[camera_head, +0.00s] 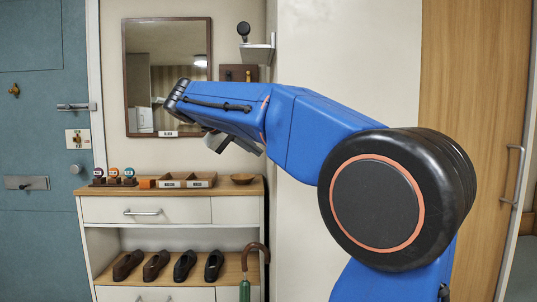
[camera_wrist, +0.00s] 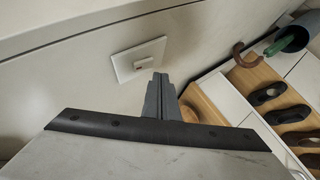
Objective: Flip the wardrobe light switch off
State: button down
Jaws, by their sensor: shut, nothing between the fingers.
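A white switch plate (camera_wrist: 139,60) with a small toggle is on the pale wall in the wrist view. It lies just beyond my gripper's fingertips (camera_wrist: 160,78), a little up and left of them. My gripper is shut and empty, and a gap shows between the fingertips and the toggle. I cannot tell the toggle's position. In the head view this plate does not show; my arm covers part of the wall there.
A shoe cabinet (camera_head: 150,209) stands below, with a wooden bowl (camera_head: 242,179), a divided tray (camera_head: 187,181) and several shoes. A hooked umbrella handle (camera_head: 256,250) is at its right end. A mirror (camera_head: 168,60) and small shelf (camera_head: 258,50) are on the wall.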

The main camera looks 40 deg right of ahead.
jog(key=shift+s+d, duration=0.1)
jog(key=shift+d, duration=0.05)
dwell(0.6)
jog(key=shift+s+d, duration=0.2)
jog(key=shift+d, duration=0.05)
jog(key=shift+s+d+f, duration=0.1)
jog(key=shift+s+d, duration=0.05)
jog(key=shift+d, duration=0.1)
dwell(0.8)
dwell(0.4)
jog(key=shift+w+a, duration=0.45)
jog(key=shift+a, duration=0.2)
jog(key=w+a, duration=0.1)
jog(key=a, duration=0.1)
jog(key=w+a+r, duration=0.1)
jog(key=a, duration=0.1)
jog(key=shift+w, duration=0.35)
dwell(0.6)
